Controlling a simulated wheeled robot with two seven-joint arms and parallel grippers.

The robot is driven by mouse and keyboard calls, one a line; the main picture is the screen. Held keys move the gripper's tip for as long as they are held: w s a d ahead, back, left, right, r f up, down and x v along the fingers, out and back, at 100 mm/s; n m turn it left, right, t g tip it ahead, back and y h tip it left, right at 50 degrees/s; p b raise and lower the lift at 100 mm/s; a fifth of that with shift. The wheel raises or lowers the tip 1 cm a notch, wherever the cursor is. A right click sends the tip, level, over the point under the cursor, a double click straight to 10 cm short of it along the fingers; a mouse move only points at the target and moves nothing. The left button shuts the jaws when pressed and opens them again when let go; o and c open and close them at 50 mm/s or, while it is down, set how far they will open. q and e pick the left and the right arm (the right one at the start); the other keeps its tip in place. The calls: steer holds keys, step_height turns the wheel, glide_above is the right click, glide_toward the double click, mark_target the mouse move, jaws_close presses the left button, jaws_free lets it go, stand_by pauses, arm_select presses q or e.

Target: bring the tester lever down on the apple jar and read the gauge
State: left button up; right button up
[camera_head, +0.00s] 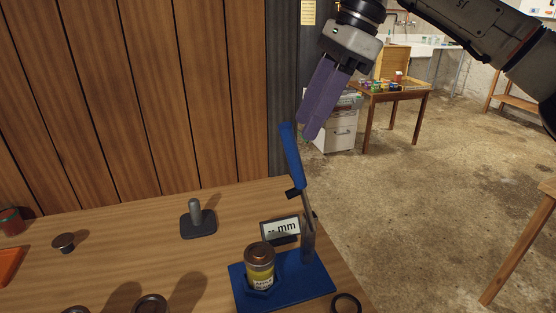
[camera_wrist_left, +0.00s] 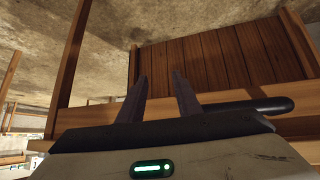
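The apple jar (camera_head: 260,268), with a copper-coloured lid and yellow-and-white label, stands upright on the blue tester base (camera_head: 302,283). The tester lever (camera_head: 291,159) stands raised, its blue handle pointing up. The gauge (camera_head: 280,228) behind the jar shows dashes and "mm", with no number. My right gripper (camera_head: 311,133) points down, just above and right of the lever's handle top; its purple fingers lie together, with nothing visible between them. I cannot tell whether they touch the handle. My left gripper (camera_wrist_left: 159,76) is open and empty in the left wrist view, away from the tester.
A grey post on a dark base (camera_head: 197,221) stands left of the tester on the wooden bench (camera_head: 140,232). A dark ring (camera_head: 346,303) lies at the bench's right edge. Lids, an orange tray (camera_head: 9,265) and a jar (camera_head: 11,221) are at left.

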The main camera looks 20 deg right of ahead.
glide_above(296, 186)
steer(key=a, duration=0.3)
step_height(296, 186, down, 10)
steer(key=shift+w+d+r+p, duration=0.25)
steer(key=shift+w+p, duration=0.15)
steer(key=shift+w, duration=0.05)
jaws_close()
